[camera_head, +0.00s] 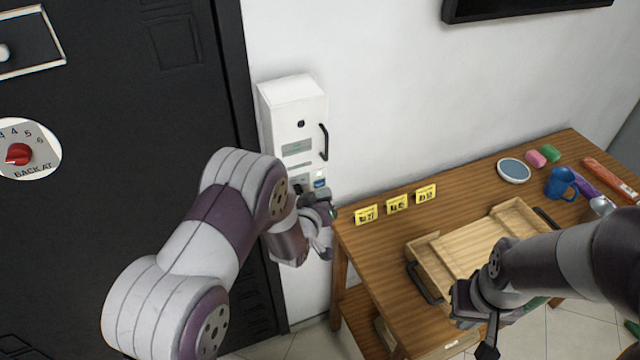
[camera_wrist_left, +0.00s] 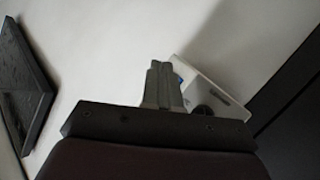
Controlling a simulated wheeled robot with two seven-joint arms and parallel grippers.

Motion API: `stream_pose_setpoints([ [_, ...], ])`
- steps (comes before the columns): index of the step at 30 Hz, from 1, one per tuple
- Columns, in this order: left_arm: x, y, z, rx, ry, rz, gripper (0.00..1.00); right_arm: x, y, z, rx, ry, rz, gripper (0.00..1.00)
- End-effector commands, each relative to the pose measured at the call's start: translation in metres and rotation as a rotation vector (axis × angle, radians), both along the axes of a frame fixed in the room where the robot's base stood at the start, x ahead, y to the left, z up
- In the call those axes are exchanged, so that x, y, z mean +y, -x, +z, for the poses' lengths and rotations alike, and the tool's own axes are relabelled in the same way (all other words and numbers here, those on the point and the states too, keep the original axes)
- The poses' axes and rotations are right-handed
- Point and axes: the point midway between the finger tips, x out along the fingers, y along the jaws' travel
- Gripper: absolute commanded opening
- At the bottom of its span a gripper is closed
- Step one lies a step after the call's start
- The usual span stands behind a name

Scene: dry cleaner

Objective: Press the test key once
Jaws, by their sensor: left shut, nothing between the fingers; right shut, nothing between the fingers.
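The white wall box (camera_head: 293,115) hangs between the dark door and the table, with a black handle at its right. A small blue patch (camera_head: 319,183) shows low on its front; I cannot tell whether it is the test key. My left gripper (camera_head: 316,201) is shut and empty, close to the box's lower front and partly covering it. In the left wrist view its closed fingers (camera_wrist_left: 162,84) point toward the wall beside the box (camera_wrist_left: 222,96), and no contact can be made out. My right gripper (camera_head: 487,346) is shut and empty, low by the table's front.
The wooden table (camera_head: 460,205) holds several yellow cards (camera_head: 397,204), a wooden tray-like box (camera_head: 480,245), a blue mug (camera_head: 560,183) and a round dish (camera_head: 513,171). A red dial (camera_head: 19,154) is on the left. A dark screen (camera_head: 515,8) hangs above.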

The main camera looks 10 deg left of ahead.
Motion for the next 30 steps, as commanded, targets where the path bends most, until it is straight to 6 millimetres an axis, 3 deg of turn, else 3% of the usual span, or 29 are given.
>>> stream_pose_setpoints([
  [30,0.0075,-0.0109,-0.0002,-0.001,0.000,0.000,0.00,0.0000,0.0000,-0.0083,0.000,0.000,0.000,0.00],
])
